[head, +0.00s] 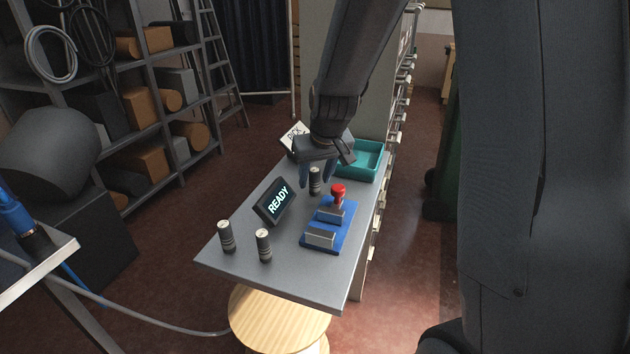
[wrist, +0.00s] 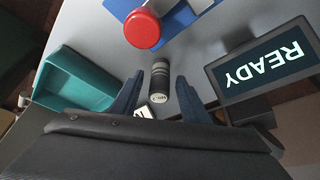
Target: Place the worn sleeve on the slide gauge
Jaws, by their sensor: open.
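Three dark cylindrical sleeves with pale bands stand upright on the grey table. Two are near the front left, the left one (head: 226,237) and the right one (head: 264,245). The third sleeve (head: 315,181) is farther back under my gripper (head: 318,177); it also shows in the wrist view (wrist: 156,77). My gripper is open, with its blue fingers on either side of this sleeve. I cannot read which sleeve is marked worn. The slide gauge (head: 345,236) is a blue base with grey blocks and a red knob, just right of the third sleeve; its red knob shows in the wrist view (wrist: 142,28).
A dark display (head: 274,202) reading READY stands left of the gauge. A teal tray (head: 360,173) is at the back right, partly behind my gripper. A white sign (head: 293,139) stands at the back left. The table's front right is clear.

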